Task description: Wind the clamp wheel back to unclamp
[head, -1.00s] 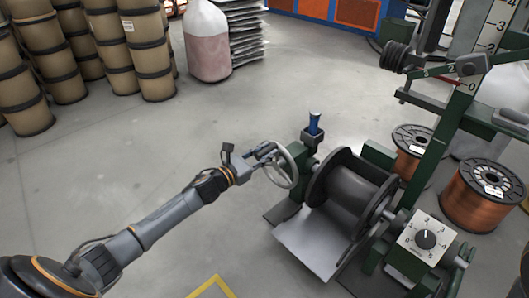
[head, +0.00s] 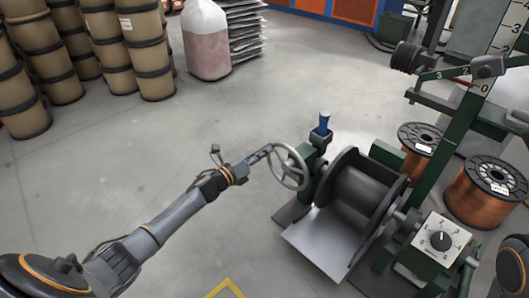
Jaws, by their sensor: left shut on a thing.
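The clamp wheel (head: 291,167) is a grey spoked handwheel on the left side of the green winding machine. My left gripper (head: 264,153) reaches in from the left and is shut on the upper left part of the wheel's rim. The fingertips are small in view and partly merge with the rim. The dark empty spool (head: 362,197) sits just right of the wheel, between the machine's supports. My right gripper is not in view.
A blue-handled lever (head: 322,125) stands above the wheel. A dial box (head: 439,241) is at lower right. Copper spools (head: 478,200) stand behind at right. Brown drums (head: 95,20) and a pink-filled bag (head: 208,45) stand at the back left. The floor left of the machine is clear.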

